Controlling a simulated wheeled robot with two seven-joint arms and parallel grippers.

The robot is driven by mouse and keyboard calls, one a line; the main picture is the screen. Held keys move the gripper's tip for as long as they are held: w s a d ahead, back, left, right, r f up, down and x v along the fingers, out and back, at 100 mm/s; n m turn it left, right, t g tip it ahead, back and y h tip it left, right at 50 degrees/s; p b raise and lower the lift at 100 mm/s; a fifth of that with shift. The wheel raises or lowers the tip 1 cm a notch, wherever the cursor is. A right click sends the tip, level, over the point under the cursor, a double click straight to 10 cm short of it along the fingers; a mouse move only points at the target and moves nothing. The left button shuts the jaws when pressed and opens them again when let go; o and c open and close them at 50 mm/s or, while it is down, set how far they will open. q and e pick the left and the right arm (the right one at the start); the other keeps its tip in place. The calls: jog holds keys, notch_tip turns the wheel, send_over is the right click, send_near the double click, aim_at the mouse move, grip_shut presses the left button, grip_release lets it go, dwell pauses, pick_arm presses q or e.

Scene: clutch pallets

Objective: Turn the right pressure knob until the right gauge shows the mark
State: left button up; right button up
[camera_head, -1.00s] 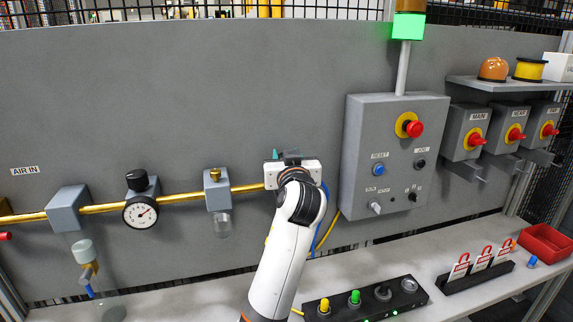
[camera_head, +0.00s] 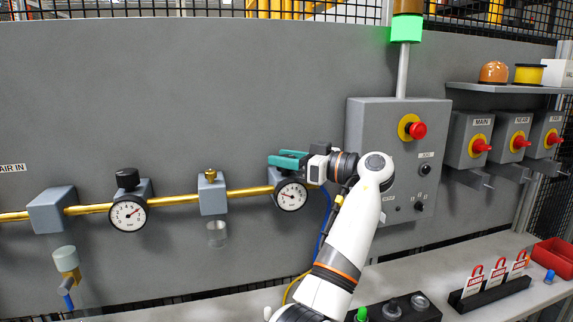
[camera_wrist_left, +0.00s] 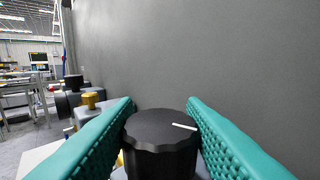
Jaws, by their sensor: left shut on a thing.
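The right gauge (camera_head: 291,195) has a white dial and hangs at the right end of the brass pipe. Its face is clear of my arm, but the needle and any mark are too small to read surely. My left gripper (camera_head: 283,160) is just above it, its teal fingers coming in from the right. In the left wrist view, the black right pressure knob (camera_wrist_left: 160,135) sits between both teal pads, with a white line on its top pointing toward the right finger. The gripper is shut on this knob. In the head view the fingers hide the knob. My right gripper is out of view.
A second gauge (camera_head: 129,214) with a black knob (camera_head: 127,178) is farther left on the pipe (camera_head: 180,200). A grey control box (camera_head: 390,125) stands behind my arm on the right. A red bin (camera_head: 553,256) and tags are on the bench.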

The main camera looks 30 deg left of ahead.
pick_arm(q)
jog(key=n+g+p, duration=0.1)
jog(key=n+g, duration=0.1)
jog(key=g, duration=0.1)
jog(key=shift+r+g+h, duration=0.15)
jog(key=shift+g+h, duration=0.15)
jog(key=shift+h, duration=0.1)
jog(key=shift+n+g+h+p, duration=0.5)
jog(key=shift+n+g+p, duration=0.25)
jog(key=shift+n+g, duration=0.4)
jog(key=shift+f+g, duration=0.2)
jog(key=shift+g, duration=0.25)
jog(key=o, duration=1)
jog(key=shift+a, duration=0.1)
